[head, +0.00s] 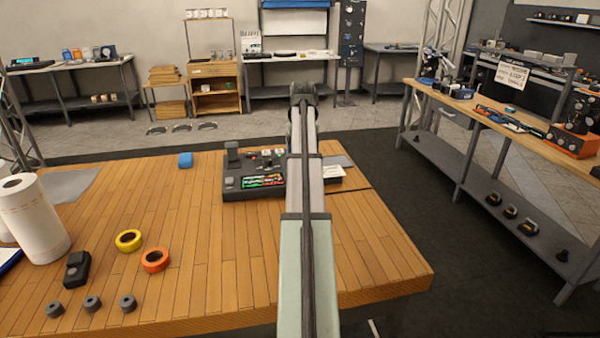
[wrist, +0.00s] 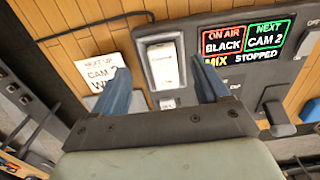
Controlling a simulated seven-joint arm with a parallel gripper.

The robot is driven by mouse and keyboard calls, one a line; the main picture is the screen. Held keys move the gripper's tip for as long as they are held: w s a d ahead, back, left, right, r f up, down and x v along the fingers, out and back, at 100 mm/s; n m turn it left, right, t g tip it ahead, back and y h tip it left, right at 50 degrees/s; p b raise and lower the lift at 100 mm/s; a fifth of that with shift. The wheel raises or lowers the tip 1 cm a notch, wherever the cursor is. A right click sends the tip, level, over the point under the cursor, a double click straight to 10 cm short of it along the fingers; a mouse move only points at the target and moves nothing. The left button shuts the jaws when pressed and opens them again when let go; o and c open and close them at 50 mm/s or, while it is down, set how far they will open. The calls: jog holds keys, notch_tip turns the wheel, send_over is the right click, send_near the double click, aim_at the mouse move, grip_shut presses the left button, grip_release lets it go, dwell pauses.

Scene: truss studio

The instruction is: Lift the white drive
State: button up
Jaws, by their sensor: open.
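The white drive (wrist: 163,66) shows in the wrist view, lying in a raised dark grey frame on the edge of a control panel (wrist: 235,85). My gripper (wrist: 164,72) is open, with one blue finger on each side of the drive in the picture. Nothing is held between the fingers. I cannot tell how far the fingertips are from the drive or whether they touch the frame. In the head view, the control panel (head: 232,184) sits at the far part of the wooden table (head: 190,255). My arm hides the drive and gripper there.
A grey lever (wrist: 277,112) stands at right. In the head view, a blue block (head: 185,160), tape rolls (head: 155,260) and a paper roll (head: 32,218) lie left. The table's middle is clear.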

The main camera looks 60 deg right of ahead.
jog(key=shift+f, duration=2.95)
jog(key=c, duration=1.2)
